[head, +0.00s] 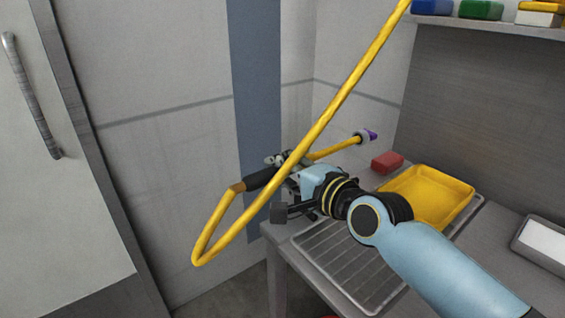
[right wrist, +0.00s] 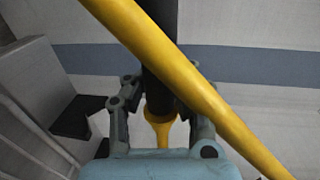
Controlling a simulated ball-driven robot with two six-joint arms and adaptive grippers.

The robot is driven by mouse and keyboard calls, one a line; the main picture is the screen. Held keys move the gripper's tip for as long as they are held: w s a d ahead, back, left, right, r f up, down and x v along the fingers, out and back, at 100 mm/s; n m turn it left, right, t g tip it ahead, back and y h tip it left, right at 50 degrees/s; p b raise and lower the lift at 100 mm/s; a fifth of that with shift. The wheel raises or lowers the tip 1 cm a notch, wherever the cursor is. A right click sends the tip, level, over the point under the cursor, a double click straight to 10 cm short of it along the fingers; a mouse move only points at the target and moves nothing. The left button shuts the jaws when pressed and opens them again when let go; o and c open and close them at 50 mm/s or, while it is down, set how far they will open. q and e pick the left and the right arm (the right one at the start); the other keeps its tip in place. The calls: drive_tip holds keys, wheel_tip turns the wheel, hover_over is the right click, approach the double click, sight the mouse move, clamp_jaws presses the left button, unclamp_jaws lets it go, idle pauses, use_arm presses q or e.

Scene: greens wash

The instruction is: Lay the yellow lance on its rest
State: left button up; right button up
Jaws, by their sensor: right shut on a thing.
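The yellow lance has a dark grip (head: 262,179), a yellow tube (head: 335,149) and a grey nozzle end with a purple tip (head: 371,135). My right gripper (head: 285,168) is shut on the dark grip and holds it in the air near the bench's left end. In the right wrist view the grip (right wrist: 158,65) stands between the fingers of the gripper (right wrist: 160,110). A yellow hose (head: 335,105) leaves the grip's rear end, loops low and rises to the upper right. I cannot make out the rest. My left gripper is not in view.
A yellow tray (head: 462,197) and a red block (head: 387,163) are on the bench beside a wire rack (head: 350,268). A pale-topped tray (head: 543,240) lies at right. A shelf (head: 500,27) holds coloured items. The hose (right wrist: 190,75) crosses before the wrist camera. A door with a handle (head: 32,100) stands left.

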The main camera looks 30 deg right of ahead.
drive_tip(key=shift+f, duration=0.15)
wheel_tip(320, 180, down, 8)
drive_tip(key=b, duration=0.7)
drive_tip(key=shift+f+b, duration=0.1)
drive_tip(key=shift+b, duration=0.3)
drive_tip(key=o, duration=0.9)
drive_tip(key=shift+s, duration=0.1)
